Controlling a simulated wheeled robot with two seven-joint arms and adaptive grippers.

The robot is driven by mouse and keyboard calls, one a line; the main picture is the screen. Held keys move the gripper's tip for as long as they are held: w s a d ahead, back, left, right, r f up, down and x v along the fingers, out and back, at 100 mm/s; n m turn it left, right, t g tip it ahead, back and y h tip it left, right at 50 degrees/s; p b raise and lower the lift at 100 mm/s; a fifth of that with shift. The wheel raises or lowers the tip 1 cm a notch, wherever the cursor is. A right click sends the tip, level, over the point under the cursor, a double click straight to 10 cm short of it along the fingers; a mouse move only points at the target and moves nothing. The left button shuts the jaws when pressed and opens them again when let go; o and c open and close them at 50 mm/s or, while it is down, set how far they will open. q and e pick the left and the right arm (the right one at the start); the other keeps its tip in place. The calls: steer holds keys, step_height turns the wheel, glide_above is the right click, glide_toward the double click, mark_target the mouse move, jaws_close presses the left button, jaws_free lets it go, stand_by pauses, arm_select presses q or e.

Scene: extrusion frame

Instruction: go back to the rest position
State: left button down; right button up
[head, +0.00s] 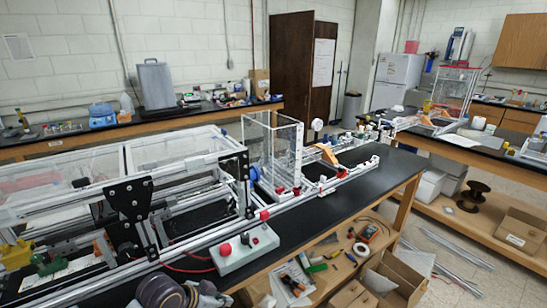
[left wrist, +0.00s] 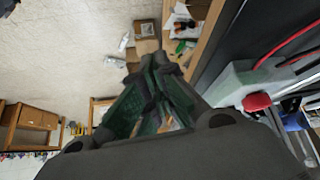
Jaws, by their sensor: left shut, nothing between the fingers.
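My left gripper (left wrist: 155,68) shows in the left wrist view, with dark fingers and green inner pads. Its fingertips are together and hold nothing. It is in the air by the front edge of the black bench. In the head view, grey rounded parts of my own arm show at the bottom edge; the fingers cannot be made out there. The metal extrusion frame (head: 185,232) stands on the bench in the head view. My right gripper is in neither view.
A pale control box (head: 243,258) with a red button stands at the bench's front; it also shows in the left wrist view (left wrist: 232,88). The black benchtop (head: 335,205) is partly bare. Cardboard boxes (head: 400,275) and tools lie below.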

arm_select(q)
steer(key=shift+s+a+f+n+g+y, duration=0.3)
steer(key=shift+s+a+f+n+y, duration=1.2)
steer(key=shift+s, duration=1.6)
steer(key=shift+s+a+f+n+g+y, duration=0.3)
steer(key=shift+s+a+f+n+y, duration=0.5)
steer(key=shift+s+a+n, duration=1.4)
steer(key=s+f+m+g, duration=0.1)
steer(key=s+f, duration=0.1)
steer(key=f, duration=1.5)
steer(key=s+f, duration=0.3)
steer(key=f, duration=1.4)
steer(key=s+a+f, duration=0.2)
steer(key=s+f, duration=0.7)
steer(key=s, duration=0.2)
steer(key=s+a+f+g, duration=0.1)
steer(key=s+a+f, duration=0.1)
steer(key=s+f, duration=0.8)
steer(key=shift+s+a+m+g, duration=0.3)
steer(key=shift+s+a, duration=0.05)
steer(key=shift+s, duration=0.1)
steer(key=shift+f, duration=0.1)
steer(key=c, duration=2.2)
jaws_free()
